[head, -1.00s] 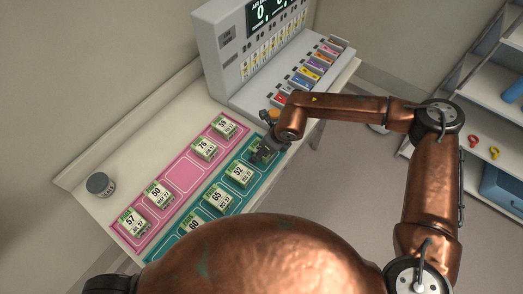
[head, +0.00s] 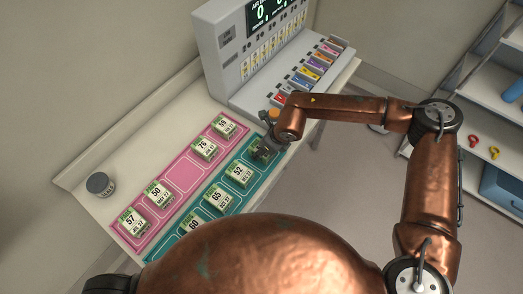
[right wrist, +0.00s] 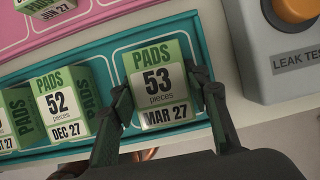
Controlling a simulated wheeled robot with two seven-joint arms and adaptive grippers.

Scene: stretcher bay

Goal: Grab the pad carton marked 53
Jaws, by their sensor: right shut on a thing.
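The pad carton marked 53 (right wrist: 158,85) is green and white, reads "MAR 27", and sits in the end space of the teal mat (right wrist: 108,57) in the right wrist view. My right gripper (right wrist: 163,95) has one finger on each side of this carton and is shut on it. In the head view, my right gripper (head: 262,152) covers most of the carton at the far end of the teal row. The carton marked 52 (right wrist: 63,103) is beside it on the left, apart from the fingers. My left gripper is not in view.
Cartons 65 (head: 217,196) and 60 (head: 193,225) share the teal mat. Cartons 58, 76, 50 and 57 (head: 133,224) lie on the pink mat (head: 181,173). A grey console (head: 236,80) with an orange button (right wrist: 297,8) stands close beyond the gripper. A grey jar (head: 100,184) stands left.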

